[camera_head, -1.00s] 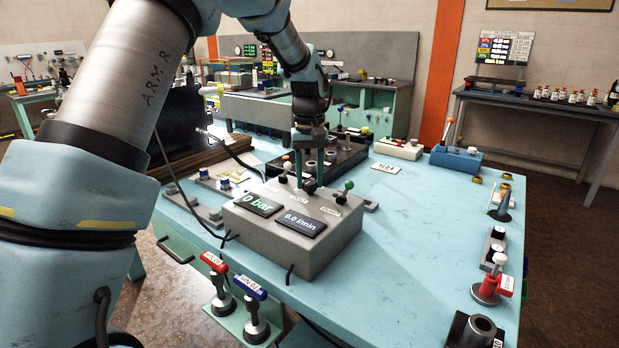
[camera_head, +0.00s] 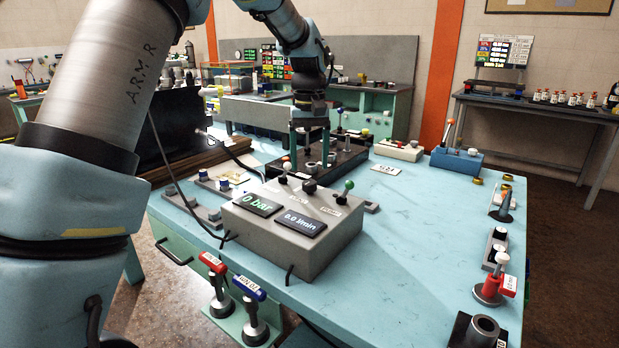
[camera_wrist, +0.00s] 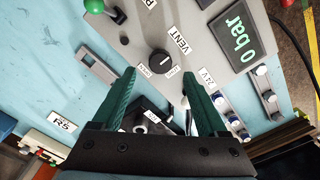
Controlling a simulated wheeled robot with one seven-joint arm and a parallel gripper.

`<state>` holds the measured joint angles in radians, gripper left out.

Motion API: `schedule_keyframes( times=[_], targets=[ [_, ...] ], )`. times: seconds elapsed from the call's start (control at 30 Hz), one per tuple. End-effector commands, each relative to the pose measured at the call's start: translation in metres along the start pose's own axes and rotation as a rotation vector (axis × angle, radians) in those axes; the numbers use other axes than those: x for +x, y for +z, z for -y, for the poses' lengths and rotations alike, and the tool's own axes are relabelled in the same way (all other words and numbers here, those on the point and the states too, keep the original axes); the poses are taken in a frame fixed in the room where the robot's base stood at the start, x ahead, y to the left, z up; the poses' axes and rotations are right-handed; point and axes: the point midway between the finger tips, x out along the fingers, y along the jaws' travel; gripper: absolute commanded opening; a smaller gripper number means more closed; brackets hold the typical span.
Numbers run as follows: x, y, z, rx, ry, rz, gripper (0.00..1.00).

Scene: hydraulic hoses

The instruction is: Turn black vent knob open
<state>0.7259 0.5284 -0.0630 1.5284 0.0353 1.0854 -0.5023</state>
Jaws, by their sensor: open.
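The black vent knob (camera_wrist: 160,63) is round and sits on the grey control box beside a VENT label (camera_wrist: 179,40). In the head view the knob (camera_head: 309,186) stands between a white-topped lever and a green-topped lever. My gripper (camera_wrist: 158,73) points down with its two green fingers spread apart. In the wrist view the knob shows beyond and between the fingertips, untouched. In the head view my gripper (camera_head: 309,158) hangs behind and above the knob, empty.
The grey box (camera_head: 275,257) carries two displays, 0 bar (camera_head: 257,204) and 0.0 l/min (camera_head: 301,226). The green-ball lever (camera_head: 347,187) and white-ball lever (camera_head: 286,167) flank the knob closely. A black block (camera_head: 345,158) stands behind. The table's right middle is mostly clear.

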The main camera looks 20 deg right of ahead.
Motion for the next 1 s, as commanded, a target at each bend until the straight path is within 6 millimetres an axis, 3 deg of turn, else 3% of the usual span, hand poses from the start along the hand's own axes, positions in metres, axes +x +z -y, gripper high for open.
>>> schedule_keyframes(
  times=[0.2,0.4,0.9,1.0],
  targets=[
    [-0.039,-0.001,0.000,0.001,0.001,-0.003,0.76],
    [-0.056,0.000,0.000,0.000,0.000,-0.001,0.76],
    [-0.058,0.000,0.001,0.000,-0.001,0.001,0.76],
    [-0.054,0.000,0.011,-0.007,-0.001,0.000,0.76]
  ],
)
